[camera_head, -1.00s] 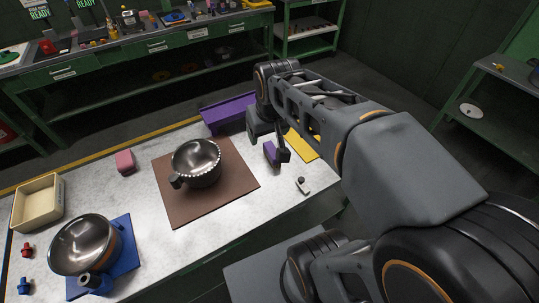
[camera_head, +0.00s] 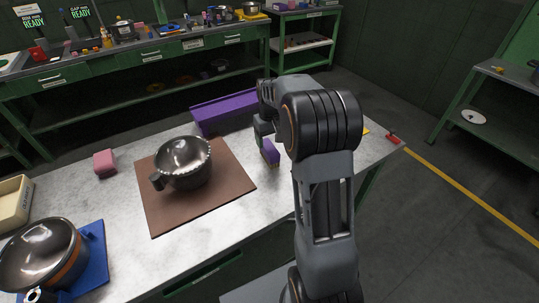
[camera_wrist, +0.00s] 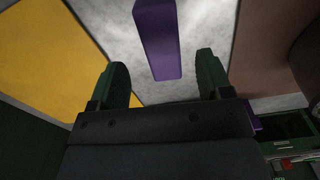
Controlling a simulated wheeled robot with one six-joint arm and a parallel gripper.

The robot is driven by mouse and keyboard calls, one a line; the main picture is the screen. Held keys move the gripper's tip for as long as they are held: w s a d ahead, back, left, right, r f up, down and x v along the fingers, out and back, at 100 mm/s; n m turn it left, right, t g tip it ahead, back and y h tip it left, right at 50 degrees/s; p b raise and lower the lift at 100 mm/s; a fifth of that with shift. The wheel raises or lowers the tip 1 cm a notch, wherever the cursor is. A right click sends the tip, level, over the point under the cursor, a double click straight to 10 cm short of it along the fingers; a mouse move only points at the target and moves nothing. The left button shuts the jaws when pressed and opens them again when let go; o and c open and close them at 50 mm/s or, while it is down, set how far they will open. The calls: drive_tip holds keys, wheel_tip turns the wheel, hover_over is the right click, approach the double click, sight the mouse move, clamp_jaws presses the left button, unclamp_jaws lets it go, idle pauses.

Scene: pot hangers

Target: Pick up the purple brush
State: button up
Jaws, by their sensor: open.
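The purple brush (camera_head: 270,152) shows as a small purple block on the grey-white table, right of the brown mat. In the wrist view the brush (camera_wrist: 158,40) runs down from the top edge, its near end lying between the two fingers in the picture. My gripper (camera_wrist: 162,70) is open, with one finger on each side of the brush and a visible gap on both sides. In the head view my gripper (camera_head: 263,134) is right at the brush and partly hidden by my arm. I cannot tell how high the fingers are above the table.
A metal pot (camera_head: 184,165) stands on the brown mat (camera_head: 220,195); another pot (camera_head: 42,255) stands on a blue mat (camera_head: 95,262). A long purple container (camera_head: 222,112) lies behind the brush. A yellow mat (camera_wrist: 45,45) lies beside it. A pink block (camera_head: 104,162) sits left.

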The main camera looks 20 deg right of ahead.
sight(269, 147)
drive_tip(key=shift+w+a+f, duration=0.1)
drive_tip(key=shift+f, duration=1.85)
drive_tip(key=shift+w+f, duration=0.1)
drive_tip(key=shift+f, duration=1.8)
drive_tip(key=shift+c, duration=0.3)
drive_tip(key=c, duration=1)
drive_tip(key=shift+r, duration=0.15)
drive_tip(key=shift+r, duration=0.6)
drive_tip(key=s+a+r, duration=0.1)
drive_tip(key=s+r, duration=0.3)
drive_tip(key=s+a+r, duration=0.2)
drive_tip(key=s+r, duration=0.1)
drive_tip(key=s, duration=0.1)
drive_tip(key=s+a+r, duration=0.2)
drive_tip(key=s+r, duration=0.2)
drive_tip(key=s, duration=0.1)
drive_tip(key=shift+a+r, duration=0.25)
drive_tip(key=shift+r, duration=0.05)
